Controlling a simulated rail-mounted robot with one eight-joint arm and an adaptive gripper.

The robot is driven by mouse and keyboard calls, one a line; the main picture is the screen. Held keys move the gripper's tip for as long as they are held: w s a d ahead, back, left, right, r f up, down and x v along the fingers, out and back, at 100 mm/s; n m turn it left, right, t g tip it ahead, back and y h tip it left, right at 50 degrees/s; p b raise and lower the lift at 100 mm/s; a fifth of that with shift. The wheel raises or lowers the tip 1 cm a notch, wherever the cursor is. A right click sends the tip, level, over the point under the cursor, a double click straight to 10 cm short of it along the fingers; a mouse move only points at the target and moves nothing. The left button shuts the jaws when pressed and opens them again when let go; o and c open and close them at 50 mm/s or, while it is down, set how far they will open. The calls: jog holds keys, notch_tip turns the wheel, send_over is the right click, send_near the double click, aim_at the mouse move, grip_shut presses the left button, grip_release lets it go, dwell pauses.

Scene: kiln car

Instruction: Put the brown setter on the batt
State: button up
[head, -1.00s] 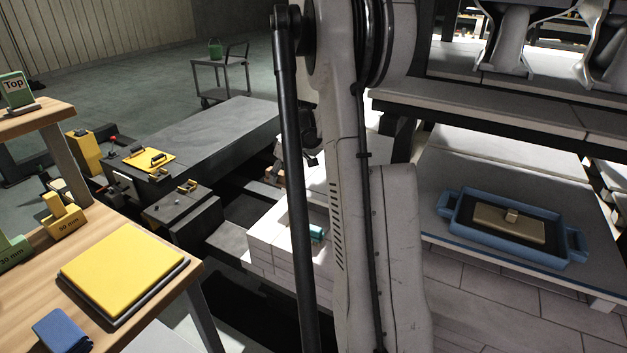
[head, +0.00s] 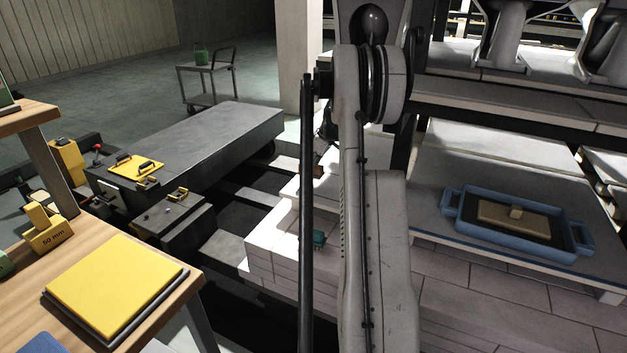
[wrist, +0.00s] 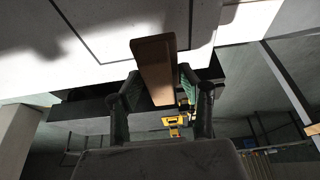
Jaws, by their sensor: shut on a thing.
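The brown setter (wrist: 155,68) is a flat brown bar held between the two fingers of my gripper (wrist: 160,88) in the wrist view. My gripper is shut on it, and its far end sticks out beyond the fingertips. Past it is a pale flat surface (wrist: 105,25) with a dark outline, which may be the batt; I cannot tell whether the setter touches it. In the head view my arm hides most of the gripper; a small brown patch (head: 318,171) beside the arm may be the setter.
A blue tray (head: 460,226) holding a tan slab (head: 505,217) sits at right under a dark shelf. A yellow slab (head: 118,283) lies on the wooden table at left.

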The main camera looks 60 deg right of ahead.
aim_at(313, 184)
jog(key=shift+d+f, duration=0.3)
jog(key=shift+d, duration=0.2)
jog(key=shift+f+b, duration=0.65)
jog(key=shift+f, duration=1.3)
jog(key=shift+f, duration=0.2)
jog(key=o, duration=1.2)
jog(key=shift+o, duration=0.2)
jog(key=shift+r, duration=0.2)
